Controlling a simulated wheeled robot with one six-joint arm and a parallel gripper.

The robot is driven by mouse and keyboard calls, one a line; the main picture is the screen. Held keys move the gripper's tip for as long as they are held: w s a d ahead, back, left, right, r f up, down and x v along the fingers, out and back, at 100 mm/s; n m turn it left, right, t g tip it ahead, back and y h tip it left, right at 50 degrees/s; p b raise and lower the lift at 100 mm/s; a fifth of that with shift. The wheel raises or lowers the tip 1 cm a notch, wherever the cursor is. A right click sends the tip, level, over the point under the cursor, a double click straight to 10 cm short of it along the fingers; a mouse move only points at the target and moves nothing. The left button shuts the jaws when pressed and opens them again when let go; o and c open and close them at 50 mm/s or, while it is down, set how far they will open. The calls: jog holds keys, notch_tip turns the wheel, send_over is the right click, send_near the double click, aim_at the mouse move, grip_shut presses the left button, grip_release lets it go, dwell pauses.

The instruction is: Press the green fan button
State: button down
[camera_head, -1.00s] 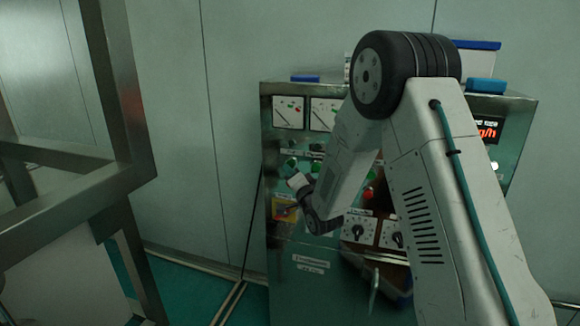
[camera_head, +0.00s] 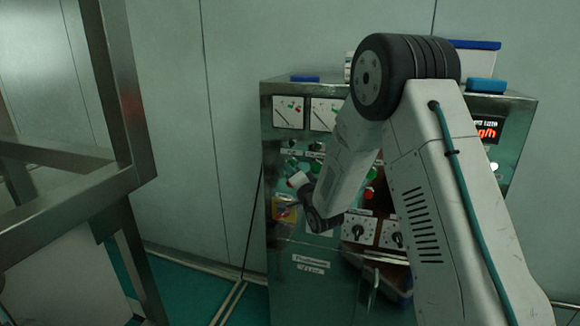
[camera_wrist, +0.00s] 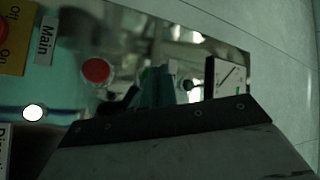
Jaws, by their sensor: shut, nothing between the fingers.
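The control panel (camera_head: 285,245) stands ahead, with rows of small buttons on its upper left. Green buttons (camera_head: 291,164) show there, but their labels are too small to read, so I cannot tell which is the fan button. My gripper (camera_wrist: 155,88) is shut and empty, close to the panel face. In the wrist view a red button (camera_wrist: 97,71) lies left of the fingers, and a white button (camera_wrist: 33,112) lies lower left. No clear green button face shows there. In the head view my arm covers the panel's middle, and contact is unclear.
Two gauges (camera_head: 288,112) are above the buttons, and dials (camera_head: 358,231) are below right. A metal frame (camera_head: 125,100) stands at left. Blue-lidded boxes are on top of the panel.

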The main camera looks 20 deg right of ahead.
jog(key=shift+w+d, duration=0.25)
jog(key=shift+w, duration=0.1)
dwell(0.4)
dwell(0.3)
jog(key=shift+s+a, duration=0.55)
jog(key=shift+s, duration=0.2)
jog(key=shift+s+a, duration=0.75)
jog(key=shift+s, duration=0.25)
jog(key=shift+s+a, duration=0.7)
jog(key=shift+s, duration=0.3)
